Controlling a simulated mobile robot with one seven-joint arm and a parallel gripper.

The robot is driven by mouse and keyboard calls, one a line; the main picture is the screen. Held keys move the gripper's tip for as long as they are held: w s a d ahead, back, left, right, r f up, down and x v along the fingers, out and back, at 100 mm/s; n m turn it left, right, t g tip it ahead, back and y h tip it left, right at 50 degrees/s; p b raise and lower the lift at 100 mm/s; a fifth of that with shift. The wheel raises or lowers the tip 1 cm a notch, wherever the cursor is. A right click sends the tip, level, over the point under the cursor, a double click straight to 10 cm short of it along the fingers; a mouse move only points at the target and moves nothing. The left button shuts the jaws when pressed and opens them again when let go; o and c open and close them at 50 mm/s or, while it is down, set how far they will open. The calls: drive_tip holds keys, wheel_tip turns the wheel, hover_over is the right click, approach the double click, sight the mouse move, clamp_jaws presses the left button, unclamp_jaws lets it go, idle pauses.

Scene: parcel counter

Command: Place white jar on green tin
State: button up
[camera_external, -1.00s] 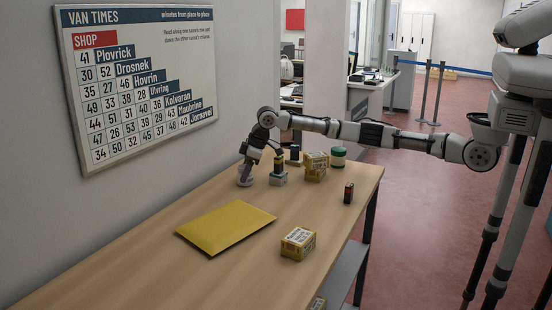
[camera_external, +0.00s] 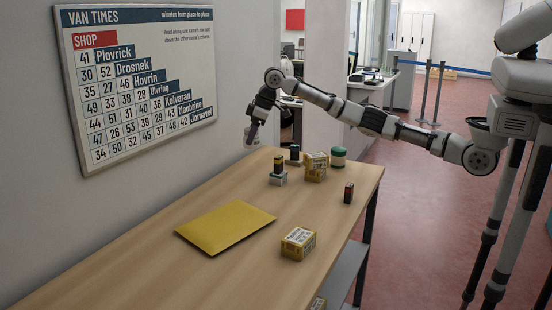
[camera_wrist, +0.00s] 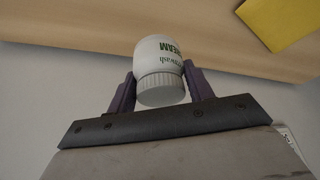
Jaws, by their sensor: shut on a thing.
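The white jar (camera_wrist: 158,62) has a ribbed lid and green lettering. My gripper (camera_wrist: 160,72) is shut on it, with one dark finger on each side. In the outside view the jar (camera_external: 250,136) hangs in my gripper (camera_external: 252,132) beside the wall, above the far left part of the counter and clear of it. A round green tin with a pale band (camera_external: 338,157) stands upright at the far right of the counter, well to the right of my gripper. Nothing is on its top.
Yellow boxes (camera_external: 315,166) stand just left of the tin. A small dark cylinder on a pale box (camera_external: 278,172), a dark container (camera_external: 294,155) and a dark red item (camera_external: 348,192) are nearby. A yellow envelope (camera_external: 226,227) and yellow box (camera_external: 298,243) lie nearer.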

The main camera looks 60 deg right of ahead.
drive_tip(key=s+d+r+m+h+p, duration=0.1)
drive_tip(key=s+d+r+m, duration=0.1)
drive_tip(key=s+d+r, duration=0.45)
drive_tip(key=s+d+r+m, duration=0.1)
drive_tip(key=s+d+r, duration=0.25)
drive_tip(key=d, duration=0.65)
drive_tip(key=s+d+r+m+h+p, duration=0.1)
drive_tip(key=s+d+r+m, duration=0.25)
drive_tip(key=s+d, duration=0.8)
drive_tip(key=p, duration=0.1)
hover_over(334, 148)
drive_tip(key=s, duration=0.2)
drive_tip(key=shift+n+t, duration=0.35)
drive_tip(key=shift+t, duration=0.05)
wheel_tip(334, 148, down, 19)
drive_tip(key=shift+a+r, duration=0.1)
drive_tip(key=shift+r, duration=0.05)
drive_tip(key=o, duration=1)
drive_tip(key=shift+f, duration=0.2)
